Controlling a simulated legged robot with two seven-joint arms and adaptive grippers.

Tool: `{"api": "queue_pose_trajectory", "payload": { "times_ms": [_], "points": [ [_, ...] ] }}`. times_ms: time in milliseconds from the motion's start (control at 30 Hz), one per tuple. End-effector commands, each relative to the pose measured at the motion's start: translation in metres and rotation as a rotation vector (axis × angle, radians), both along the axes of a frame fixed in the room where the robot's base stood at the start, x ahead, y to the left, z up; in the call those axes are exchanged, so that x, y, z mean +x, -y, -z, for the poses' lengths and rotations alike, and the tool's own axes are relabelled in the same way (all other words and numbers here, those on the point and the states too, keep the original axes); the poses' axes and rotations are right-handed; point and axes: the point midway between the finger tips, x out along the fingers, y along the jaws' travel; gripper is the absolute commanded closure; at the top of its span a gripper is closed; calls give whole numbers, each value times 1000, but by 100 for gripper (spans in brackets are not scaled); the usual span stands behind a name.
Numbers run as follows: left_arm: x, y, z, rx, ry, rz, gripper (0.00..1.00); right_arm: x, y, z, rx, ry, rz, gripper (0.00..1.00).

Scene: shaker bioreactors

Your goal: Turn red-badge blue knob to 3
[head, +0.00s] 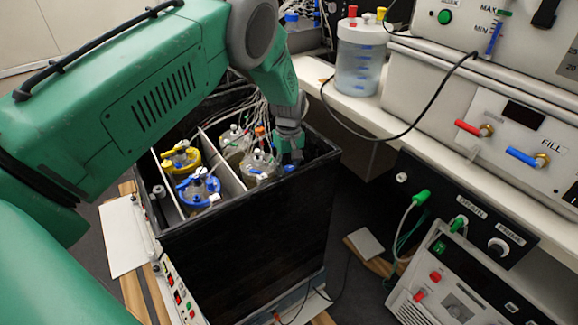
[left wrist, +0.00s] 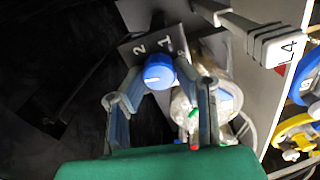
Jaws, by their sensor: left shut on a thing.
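The blue knob (left wrist: 158,72) is in the left wrist view, round with a pale pointer line on its face. It sits on a dark plate (left wrist: 140,47) with the digits 2 and 1 showing; no 3 is legible. My left gripper (left wrist: 158,80) has its fingers on both sides of the knob and is shut on it. In the head view my left gripper (head: 291,158) reaches down at the right inner edge of the black box (head: 245,225), and its fingers mostly hide the knob there. A red badge is not clearly seen. My right gripper is not in view.
Jars with yellow (head: 181,158) and blue (head: 199,186) lids stand in the box's compartments, beside clear vessels with tubes. A grey handle with an L4 label (left wrist: 285,47) is close on the right in the wrist view. A bench with instruments (head: 500,120) stands at right.

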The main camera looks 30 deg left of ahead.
Motion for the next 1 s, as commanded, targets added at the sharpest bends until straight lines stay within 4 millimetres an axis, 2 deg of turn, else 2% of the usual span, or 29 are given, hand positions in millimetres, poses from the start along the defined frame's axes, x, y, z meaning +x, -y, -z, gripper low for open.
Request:
{"api": "queue_pose_trajectory", "payload": {
  "times_ms": [33, 333, 867, 900, 933, 1000],
  "points": [
    [-6, 4, 6, -7, -19, -24, 100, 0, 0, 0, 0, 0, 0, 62],
    [-6, 4, 7, -7, -19, -127, 100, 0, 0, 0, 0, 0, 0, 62],
    [-5, 6, 6, -8, -17, -146, 100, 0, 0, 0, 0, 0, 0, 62],
    [-5, 6, 6, -8, -16, -146, 60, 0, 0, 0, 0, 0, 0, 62],
    [-5, 6, 6, -7, -15, -145, 54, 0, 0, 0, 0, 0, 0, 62],
    [-4, 5, 5, -7, -13, -145, 54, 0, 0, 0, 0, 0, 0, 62]
  ]
}}
